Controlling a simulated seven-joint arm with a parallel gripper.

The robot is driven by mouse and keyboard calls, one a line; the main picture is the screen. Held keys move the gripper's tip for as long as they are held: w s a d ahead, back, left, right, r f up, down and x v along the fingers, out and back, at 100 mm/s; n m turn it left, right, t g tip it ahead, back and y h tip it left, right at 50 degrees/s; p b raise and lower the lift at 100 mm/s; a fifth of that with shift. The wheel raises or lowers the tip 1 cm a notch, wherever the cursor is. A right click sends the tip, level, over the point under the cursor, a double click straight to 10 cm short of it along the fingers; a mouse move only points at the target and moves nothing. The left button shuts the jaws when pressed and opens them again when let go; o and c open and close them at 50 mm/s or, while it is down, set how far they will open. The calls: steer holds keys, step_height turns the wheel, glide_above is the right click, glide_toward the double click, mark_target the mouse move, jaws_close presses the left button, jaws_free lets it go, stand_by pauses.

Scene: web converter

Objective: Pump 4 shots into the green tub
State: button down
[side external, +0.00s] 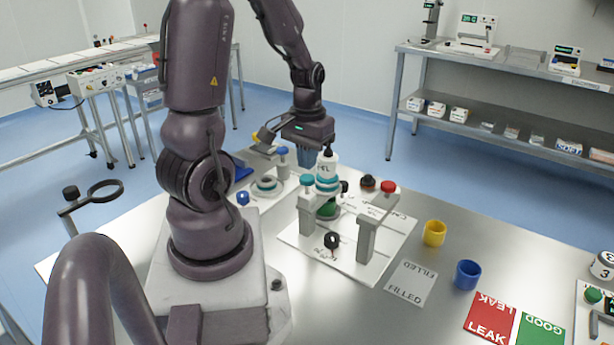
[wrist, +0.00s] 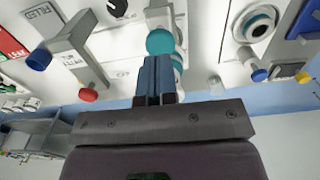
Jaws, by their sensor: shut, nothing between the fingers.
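The green tub (side external: 327,209) stands on the white panel, below a white lettered bottle (side external: 327,170) with a black top and teal rings. A teal knob (side external: 306,181) tops a grey post just left of it. My gripper (side external: 309,153) is shut and empty, its blue fingers pointing down just behind and left of the bottle top. In the wrist view my shut fingers (wrist: 156,62) point at a teal round part (wrist: 160,41). I cannot tell whether they touch it. The green tub is partly hidden by the post and rings, and its contents do not show.
A grey bracket with a red knob (side external: 389,186) stands right of the bottle. A yellow tub (side external: 434,233) and a blue tub (side external: 467,274) stand farther right, near the FILLED card (side external: 411,283). Red LEAK (side external: 490,317) and green GOOD (side external: 539,331) cards lie at the lower right.

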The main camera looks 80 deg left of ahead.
mark_target(308, 177)
steer(key=shift+f, duration=0.25)
stand_by(0.4)
steer(key=shift+f, duration=2)
steer(key=shift+r, duration=2.25)
steer(key=shift+f, duration=0.15)
steer(key=shift+f, duration=2.05)
steer(key=shift+r, duration=2.25)
